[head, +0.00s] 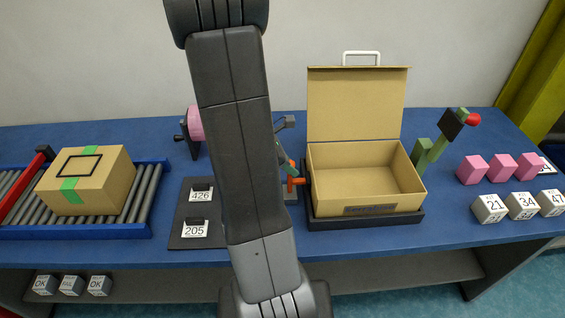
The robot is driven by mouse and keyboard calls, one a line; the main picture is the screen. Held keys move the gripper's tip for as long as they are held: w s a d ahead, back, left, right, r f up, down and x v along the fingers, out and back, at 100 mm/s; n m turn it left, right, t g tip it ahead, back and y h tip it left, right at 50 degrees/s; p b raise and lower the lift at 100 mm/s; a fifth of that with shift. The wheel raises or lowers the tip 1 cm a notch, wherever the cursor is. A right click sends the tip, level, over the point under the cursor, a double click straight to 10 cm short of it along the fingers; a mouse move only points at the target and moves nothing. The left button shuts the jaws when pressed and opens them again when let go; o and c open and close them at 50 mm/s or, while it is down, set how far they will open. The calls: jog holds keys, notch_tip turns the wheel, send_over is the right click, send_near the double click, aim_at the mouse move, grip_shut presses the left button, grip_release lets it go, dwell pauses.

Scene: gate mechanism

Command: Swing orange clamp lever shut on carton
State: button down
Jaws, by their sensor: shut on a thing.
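An orange lever-like part (296,181) shows just right of my arm, close to the left side of the open carton (365,203). Most of what it belongs to is hidden behind my arm. The open carton is tan, with its lid raised at the back, and sits on a dark base. A closed carton (110,192) with green tape and a black square outline lies on the rollers at the left. My gripper cannot be made out; my own arm covers the middle of the view. I cannot tell what touches the orange part.
A roller conveyor (139,205) with blue rails and a red bar (25,180) is at left. A dark board (184,238) holds tags 426 and 205. Pink blocks (472,169) and numbered cubes (489,208) stand at right. A green post (435,150) stands beside the open carton.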

jog(key=shift+d, duration=0.2)
dwell(0.4)
jog(key=c, duration=1.1)
grip_release()
jog(key=shift+r, duration=0.1)
jog(key=v, duration=1.3)
jog(key=shift+s+r+p, duration=0.15)
jog(key=shift+r+p, duration=0.2)
jog(key=shift+r, duration=0.05)
jog(key=shift+d, duration=0.1)
